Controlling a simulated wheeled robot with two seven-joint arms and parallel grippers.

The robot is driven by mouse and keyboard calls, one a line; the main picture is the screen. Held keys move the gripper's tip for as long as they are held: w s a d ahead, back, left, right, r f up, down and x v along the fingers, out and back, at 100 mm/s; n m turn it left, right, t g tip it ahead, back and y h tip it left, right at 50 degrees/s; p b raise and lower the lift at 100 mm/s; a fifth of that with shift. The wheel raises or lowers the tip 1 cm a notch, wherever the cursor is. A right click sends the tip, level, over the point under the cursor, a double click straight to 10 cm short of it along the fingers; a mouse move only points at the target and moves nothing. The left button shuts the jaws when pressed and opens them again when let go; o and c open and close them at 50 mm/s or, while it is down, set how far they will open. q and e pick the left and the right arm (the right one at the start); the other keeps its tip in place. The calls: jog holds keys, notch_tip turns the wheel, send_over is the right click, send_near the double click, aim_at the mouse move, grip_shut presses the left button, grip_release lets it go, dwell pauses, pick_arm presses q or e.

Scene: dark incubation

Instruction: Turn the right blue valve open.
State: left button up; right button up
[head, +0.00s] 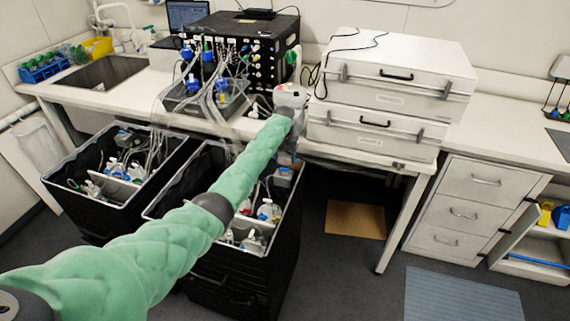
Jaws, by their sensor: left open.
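Several small blue fittings show among clear tubes at the black equipment box (268,28) on the counter. Two blue fittings stand at its left front, a left one (187,53) and a right one (208,53). Lower blue parts, one of them at the right (221,85), sit in the dark tray (180,100). I cannot tell which is the right blue valve or how far it is turned. My left gripper (262,104) is at the end of my green-sleeved arm, near the counter's front edge and right of the tray. It is open; its fingers are hard to make out. My right gripper is out of view.
Two black bins, a left one (85,208) and a right one (230,270), hold bottles and tubes below the counter. Stacked white cases (400,62) stand to the right of my gripper. A laptop (187,15) and a sink (100,72) are at the left.

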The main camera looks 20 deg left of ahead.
aim_at(285, 168)
pick_arm(q)
jog(key=f, duration=0.4)
jog(key=shift+w+d+f+p, duration=0.15)
jog(key=shift+w+p, duration=0.1)
jog(key=shift+p, duration=0.15)
jog(key=shift+f, duration=0.35)
jog(key=shift+s+f, duration=0.15)
jog(key=shift+f, duration=0.1)
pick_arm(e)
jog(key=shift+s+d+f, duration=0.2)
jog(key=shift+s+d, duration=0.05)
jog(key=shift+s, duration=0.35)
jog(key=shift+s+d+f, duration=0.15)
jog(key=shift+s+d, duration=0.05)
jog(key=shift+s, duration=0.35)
pick_arm(q)
jog(key=shift+f, duration=0.1)
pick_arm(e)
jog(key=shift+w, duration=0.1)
pick_arm(q)
jog(key=c, duration=1)
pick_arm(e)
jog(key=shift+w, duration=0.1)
